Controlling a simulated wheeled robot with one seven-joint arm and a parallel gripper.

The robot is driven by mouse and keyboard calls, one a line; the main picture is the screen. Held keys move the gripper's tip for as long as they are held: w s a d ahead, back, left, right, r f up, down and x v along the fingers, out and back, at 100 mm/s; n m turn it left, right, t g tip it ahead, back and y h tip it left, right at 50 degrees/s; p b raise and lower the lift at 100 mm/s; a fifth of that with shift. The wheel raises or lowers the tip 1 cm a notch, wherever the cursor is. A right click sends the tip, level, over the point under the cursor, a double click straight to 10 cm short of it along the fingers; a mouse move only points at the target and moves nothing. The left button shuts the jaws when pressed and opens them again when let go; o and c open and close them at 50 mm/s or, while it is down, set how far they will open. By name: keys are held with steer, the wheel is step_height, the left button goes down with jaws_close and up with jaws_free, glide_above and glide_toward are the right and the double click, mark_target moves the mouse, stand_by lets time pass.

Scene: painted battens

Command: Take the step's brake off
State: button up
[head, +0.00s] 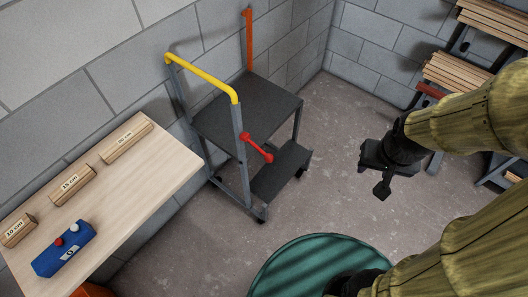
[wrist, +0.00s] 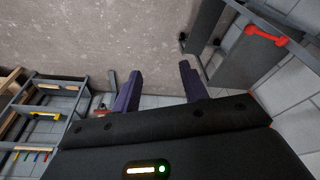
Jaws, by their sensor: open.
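The step (head: 247,103) is a grey metal frame with dark treads and a yellow top rail, standing against the block wall. A red lever (head: 257,147), likely its brake, slants across the side post above the lower tread. In the wrist view the red lever (wrist: 265,36) shows at the upper right, beside the step's dark tread (wrist: 245,58). My gripper (head: 384,178) is over open floor to the right of the step, apart from it. In the wrist view its two fingers (wrist: 160,88) are spread with nothing between them.
A wooden table (head: 150,185) at the left holds labelled wood blocks (head: 127,137) and a blue box (head: 64,248) with buttons. A green round thing (head: 318,268) is at the bottom. A rack of battens (head: 462,72) stands at the right. Floor (head: 345,125) between step and gripper is clear.

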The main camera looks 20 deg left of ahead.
steer(key=shift+o, duration=0.3)
steer(key=shift+d+f, duration=0.1)
steer(key=shift+f, duration=0.15)
steer(key=w+a+f+n+t+y+b, duration=0.2)
steer(key=w+f+n+b, duration=0.3)
steer(key=f, duration=0.5)
steer(key=w+a+f+n+t+y+b, duration=0.1)
steer(key=w+f+n+t+b, duration=0.1)
steer(key=w+f+n+b, duration=0.5)
steer(key=s+a+f+n+y+b, duration=0.1)
steer(key=s+a+f+y+b, duration=0.2)
steer(key=a+y, duration=0.3)
steer(key=s+a+f+n+t+y+b, duration=0.1)
steer(key=s+a+f+y+b, duration=0.2)
steer(key=a+f+y+b, duration=0.2)
steer(key=shift+a+f+n+y, duration=0.4)
steer(key=shift+f+y, duration=0.15)
steer(key=shift+y, duration=0.55)
steer(key=shift+s, duration=0.1)
